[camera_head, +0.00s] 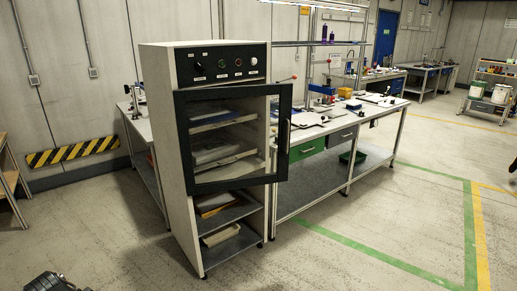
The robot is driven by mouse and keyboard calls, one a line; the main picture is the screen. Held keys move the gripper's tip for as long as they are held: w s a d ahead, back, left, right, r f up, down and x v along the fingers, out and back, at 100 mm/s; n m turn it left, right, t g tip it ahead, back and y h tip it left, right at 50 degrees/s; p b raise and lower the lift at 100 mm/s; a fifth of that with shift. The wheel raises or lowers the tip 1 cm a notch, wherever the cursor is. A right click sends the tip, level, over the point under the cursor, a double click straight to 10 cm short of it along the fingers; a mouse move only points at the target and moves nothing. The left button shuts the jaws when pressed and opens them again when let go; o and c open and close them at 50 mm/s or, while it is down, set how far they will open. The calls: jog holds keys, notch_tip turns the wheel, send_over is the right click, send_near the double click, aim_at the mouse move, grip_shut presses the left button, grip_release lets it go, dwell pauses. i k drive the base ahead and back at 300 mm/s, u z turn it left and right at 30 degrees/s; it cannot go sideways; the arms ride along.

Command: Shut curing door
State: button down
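The curing cabinet (168,130) is a tall light-grey cabinet with a black control panel (220,64) on top. Its curing door (187,150) has a dark frame around a clear window. The door appears to stand ajar, with its right edge swung out past the cabinet's right side. A vertical handle (289,137) is at the door's right edge. Shelves with trays show through the window. A dark mechanical part at the bottom left edge may be part of me; I cannot tell whether it is my gripper. No gripper is clearly visible.
A long workbench (360,122) with tools runs right of the cabinet, with a green drawer (307,149) under it. Open shelves under the door hold papers. A wooden rack (10,172) stands at far left. The concrete floor in front is clear, with green and yellow lines.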

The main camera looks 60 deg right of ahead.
aim_at(285, 90)
jog(key=u, duration=1.05)
jog(key=k, duration=1.5)
jog(key=z, duration=1.45)
jog(key=i, duration=1.25)
jog(key=u, duration=0.05)
